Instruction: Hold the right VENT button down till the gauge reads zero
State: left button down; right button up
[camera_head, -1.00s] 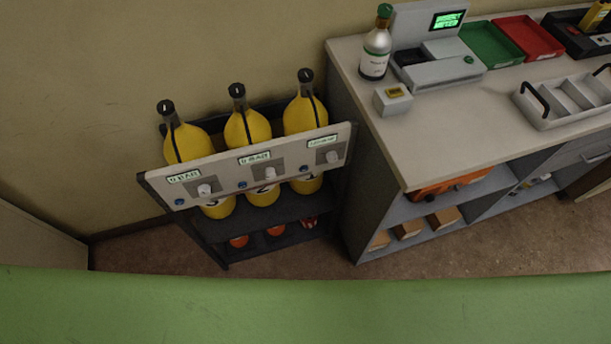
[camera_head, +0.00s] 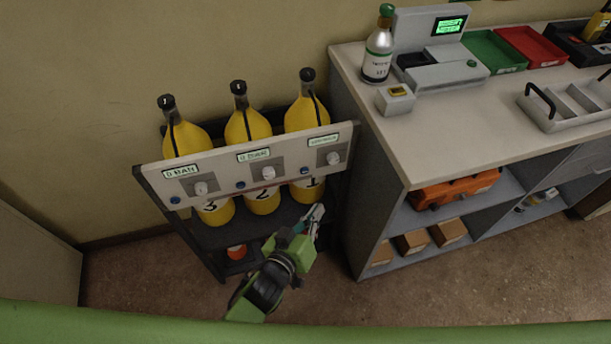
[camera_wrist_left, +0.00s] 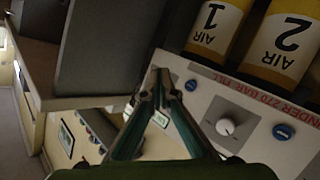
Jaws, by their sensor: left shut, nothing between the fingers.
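The pale valve panel (camera_head: 220,176) is fixed across three yellow air bottles and carries knobs, small displays and blue buttons. The right blue button (camera_head: 305,170) is near the panel's right end; it also shows in the left wrist view (camera_wrist_left: 191,85), its lettering too small to read. The right display (camera_head: 323,140) is lit but unreadable; the left display (camera_head: 180,171) seems to read 0 BAR. My left gripper (camera_head: 318,211) is shut and empty, below the panel's right part in the head view. In the wrist view its tips (camera_wrist_left: 160,76) appear beside the right button, apparently apart from it. My right gripper is not in view.
The bottles (camera_head: 306,112) stand in a dark rack. A grey counter (camera_head: 440,135) stands close on the right, with a silver bottle (camera_head: 378,58) and a small box (camera_head: 396,98) near its edge. Its shelves hold an orange case (camera_head: 455,188) and cartons. Open floor lies in front.

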aim_at(304, 171)
pick_arm(q)
jog(key=shift+r, duration=0.2)
jog(key=shift+w, duration=0.1)
jog(key=w+a, duration=0.2)
jog(key=w, duration=0.6)
jog(key=shift+w+a, duration=0.15)
jog(key=shift+a, duration=0.2)
dwell(1.3)
jog(key=shift+w+a, duration=0.1)
jog(key=shift+w, duration=0.3)
jog(key=shift+w+a, duration=0.15)
jog(key=shift+w, duration=0.25)
dwell(1.3)
